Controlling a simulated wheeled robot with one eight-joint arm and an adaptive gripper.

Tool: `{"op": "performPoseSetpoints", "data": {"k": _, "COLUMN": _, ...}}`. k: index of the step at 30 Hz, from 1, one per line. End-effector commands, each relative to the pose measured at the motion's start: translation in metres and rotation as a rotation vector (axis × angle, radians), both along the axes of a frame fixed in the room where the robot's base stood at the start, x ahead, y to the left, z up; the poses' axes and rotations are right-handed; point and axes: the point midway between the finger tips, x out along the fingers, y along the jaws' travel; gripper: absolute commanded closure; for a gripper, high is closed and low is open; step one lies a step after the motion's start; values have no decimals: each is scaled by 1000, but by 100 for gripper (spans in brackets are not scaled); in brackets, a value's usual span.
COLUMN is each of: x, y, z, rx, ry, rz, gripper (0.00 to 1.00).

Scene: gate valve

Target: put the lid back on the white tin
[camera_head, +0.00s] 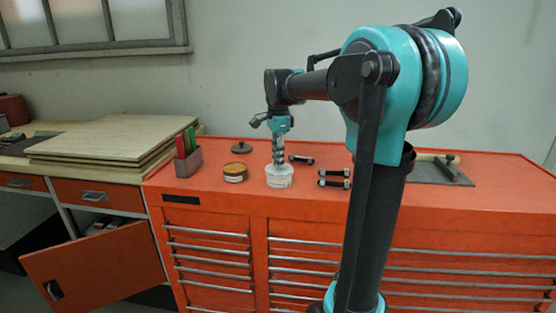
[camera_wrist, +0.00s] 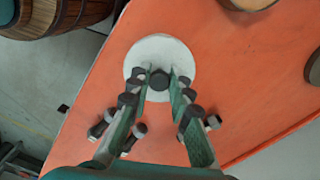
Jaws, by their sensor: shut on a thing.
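The white tin (camera_head: 279,180) stands upright on the red tool cabinet in the head view. My gripper (camera_head: 279,163) points straight down at its top. In the wrist view, a round white lid (camera_wrist: 150,50) with a dark knob (camera_wrist: 158,79) lies below my gripper (camera_wrist: 160,78). The two fingers are shut on the knob, one on each side. The lid appears to be at the tin's rim, but I cannot tell whether it is fully seated. The lid hides the inside of the tin.
A brown tin (camera_head: 235,175) stands just left of the white tin, with a dark round knobbed piece (camera_head: 241,148) behind it. A grey holder (camera_head: 188,164) with red and green items is farther left. Dark bolt-like pieces (camera_head: 334,183) lie to the right. The red cabinet top (camera_head: 212,150) has free room between them.

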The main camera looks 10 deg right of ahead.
Motion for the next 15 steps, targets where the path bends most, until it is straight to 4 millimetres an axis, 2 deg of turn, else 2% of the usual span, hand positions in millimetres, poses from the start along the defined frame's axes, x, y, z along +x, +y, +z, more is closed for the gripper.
{"op": "performPoseSetpoints", "data": {"k": 5, "x": 0, "y": 0, "z": 0, "rx": 0, "ry": 0, "rz": 0, "gripper": 100}}
{"op": "performPoseSetpoints", "data": {"k": 6, "x": 0, "y": 0, "z": 0, "rx": 0, "ry": 0, "rz": 0, "gripper": 78}}
{"op": "performPoseSetpoints", "data": {"k": 11, "x": 0, "y": 0, "z": 0, "rx": 0, "ry": 0, "rz": 0, "gripper": 58}}
{"op": "performPoseSetpoints", "data": {"k": 15, "x": 0, "y": 0, "z": 0, "rx": 0, "ry": 0, "rz": 0, "gripper": 56}}
